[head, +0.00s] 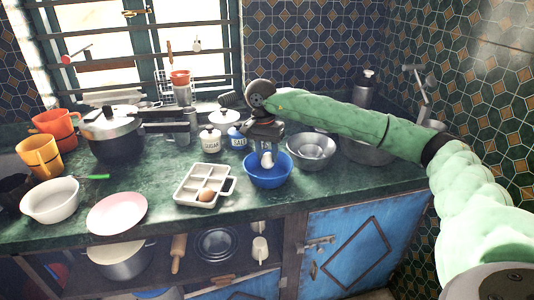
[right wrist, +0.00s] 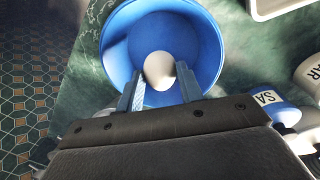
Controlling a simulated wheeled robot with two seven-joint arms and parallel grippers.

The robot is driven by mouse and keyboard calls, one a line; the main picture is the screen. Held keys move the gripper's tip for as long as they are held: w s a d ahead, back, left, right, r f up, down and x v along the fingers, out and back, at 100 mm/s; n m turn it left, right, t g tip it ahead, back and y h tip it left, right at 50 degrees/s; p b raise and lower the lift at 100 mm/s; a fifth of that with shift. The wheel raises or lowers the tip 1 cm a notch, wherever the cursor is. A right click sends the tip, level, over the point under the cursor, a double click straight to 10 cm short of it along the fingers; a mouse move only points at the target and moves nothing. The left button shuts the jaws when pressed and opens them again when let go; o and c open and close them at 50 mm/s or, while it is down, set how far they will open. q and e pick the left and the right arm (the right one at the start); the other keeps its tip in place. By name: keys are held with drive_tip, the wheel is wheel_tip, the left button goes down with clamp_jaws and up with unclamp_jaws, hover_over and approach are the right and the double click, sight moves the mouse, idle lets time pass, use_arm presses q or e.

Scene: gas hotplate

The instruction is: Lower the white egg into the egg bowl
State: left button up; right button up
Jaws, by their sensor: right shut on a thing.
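The white egg (right wrist: 159,70) is between the two fingers of my right gripper (right wrist: 160,88), which is shut on it. In the right wrist view the egg shows against the inside of the blue egg bowl (right wrist: 118,50). In the head view my right gripper (head: 267,152) points down over the blue bowl (head: 268,180), and the white egg (head: 267,161) shows at the level of the bowl's opening. I cannot tell whether the egg touches the bowl's bottom. My left gripper is not in view.
A pale egg tray (head: 190,199) with a brown egg (head: 205,196) stands left of the bowl. A metal bowl (head: 311,151) stands close on its right. Sugar (head: 211,140) and salt (head: 237,139) jars stand behind. Free green counter lies before the metal bowl.

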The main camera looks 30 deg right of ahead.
sight(266, 154)
drive_tip(key=shift+f+b, duration=1.1)
drive_tip(key=shift+f, duration=0.55)
idle(1.2)
idle(0.3)
drive_tip(key=o, duration=0.8)
drive_tip(key=shift+w+a+r+b, duration=0.1)
drive_tip(key=shift+w+r+b, duration=0.1)
drive_tip(key=shift+r, duration=1.75)
drive_tip(key=shift+w+a+r+b, duration=0.1)
drive_tip(key=shift+r+b, duration=0.1)
drive_tip(key=shift+r, duration=1.75)
drive_tip(key=shift+m, duration=0.3)
